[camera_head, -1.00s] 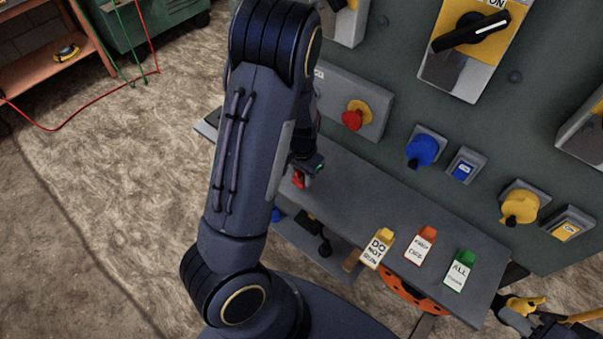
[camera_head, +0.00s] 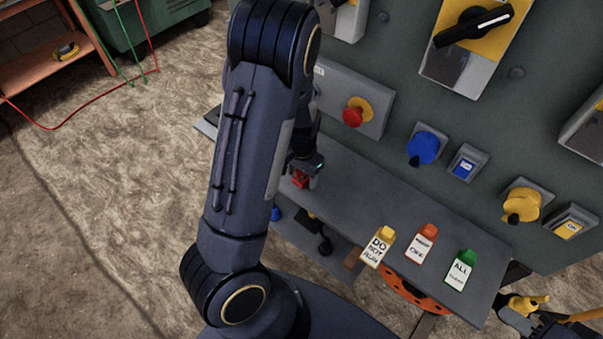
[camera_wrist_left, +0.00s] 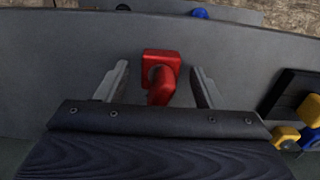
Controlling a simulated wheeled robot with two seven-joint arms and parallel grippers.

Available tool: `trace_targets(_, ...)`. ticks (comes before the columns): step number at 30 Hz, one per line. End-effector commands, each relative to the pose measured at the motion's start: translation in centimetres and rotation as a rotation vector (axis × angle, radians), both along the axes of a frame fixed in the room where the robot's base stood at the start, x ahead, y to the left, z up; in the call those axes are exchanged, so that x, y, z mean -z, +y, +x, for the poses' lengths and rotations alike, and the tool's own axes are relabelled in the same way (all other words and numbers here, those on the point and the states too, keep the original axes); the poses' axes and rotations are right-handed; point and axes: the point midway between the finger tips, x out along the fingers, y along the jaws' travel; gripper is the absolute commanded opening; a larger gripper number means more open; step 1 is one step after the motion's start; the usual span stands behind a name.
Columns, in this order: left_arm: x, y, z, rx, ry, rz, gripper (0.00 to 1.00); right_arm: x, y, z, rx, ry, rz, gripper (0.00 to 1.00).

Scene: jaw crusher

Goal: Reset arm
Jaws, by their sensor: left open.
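My left gripper (camera_head: 308,168) is low over the left part of the grey shelf (camera_head: 385,205), partly behind my left arm. In the left wrist view the gripper (camera_wrist_left: 160,75) is open, one finger on each side of a red block-like object (camera_wrist_left: 161,62) with a rounded projecting part. I see a gap between the object and each finger. The red object (camera_head: 300,179) also shows below the gripper in the head view. My right gripper (camera_head: 530,312) is at the lower right edge, dark, beside a yellow object (camera_head: 522,304); its jaws are unclear.
Yellow (camera_head: 378,248), orange (camera_head: 421,245) and green (camera_head: 461,270) tags lie on the shelf. Behind stands a panel with a red knob (camera_head: 354,112), a blue knob (camera_head: 424,148), a yellow knob (camera_head: 521,205) and a black rotary switch (camera_head: 473,27).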

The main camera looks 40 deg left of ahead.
Motion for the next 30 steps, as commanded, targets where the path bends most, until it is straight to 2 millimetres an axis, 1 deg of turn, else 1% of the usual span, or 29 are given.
trace_targets(5, -2.5, 0.0, 0.1, 0.001, -0.007, -0.001, 0.61, -0.4, 0.0, 0.0, 0.000, 0.000, 0.000, 0.37)
trace_targets(9, -5.0, -0.1, 0.1, 0.001, -0.007, -0.001, 0.61, -0.7, 0.0, 0.0, 0.000, 0.000, 0.000, 0.37)
trace_targets(12, -6.4, 0.0, 0.1, 0.002, -0.006, 0.000, 0.61, -0.9, 0.0, 0.0, 0.000, 0.000, 0.000, 0.37)
trace_targets(17, -7.5, 0.0, 0.0, 0.001, -0.003, 0.000, 0.61, -1.0, 0.0, 0.0, 0.000, 0.000, 0.000, 0.37)
trace_targets(26, -8.0, -0.2, -0.2, -0.008, -0.007, -0.016, 0.61, -1.0, 0.0, 0.0, 0.000, 0.000, 0.000, 0.37)
trace_targets(29, -9.3, -1.1, -0.9, -0.039, -0.033, -0.076, 0.61, -1.0, 0.0, 0.0, 0.000, 0.000, 0.000, 0.37)
trace_targets(30, -10.1, -1.6, -1.4, -0.057, -0.049, -0.113, 0.61, -1.0, 0.0, 0.0, 0.000, 0.000, 0.000, 0.37)
